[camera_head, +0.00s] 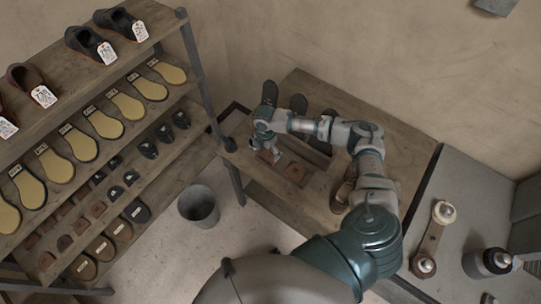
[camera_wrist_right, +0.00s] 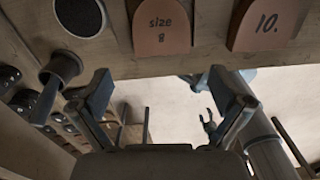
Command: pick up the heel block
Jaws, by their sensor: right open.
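Two brown heel blocks lie side by side on the wooden bench (camera_head: 400,148). In the right wrist view one is marked "size 8" (camera_wrist_right: 162,27) and the other "10." (camera_wrist_right: 263,27). In the head view one block (camera_head: 297,172) shows clearly, and the other is partly covered by my gripper. My right gripper (camera_head: 270,146) is above the bench's near left part, close to the blocks. In the right wrist view its two fingers (camera_wrist_right: 162,80) are spread with nothing between them, and the blocks appear beyond them.
Dark soles (camera_head: 299,103) stand at the back of the bench. A brown shoe (camera_head: 343,192) is partly hidden by my arm. A shelf (camera_head: 150,52) with shoes, soles and heel pieces is at left. A grey bucket (camera_head: 199,205) stands on the floor.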

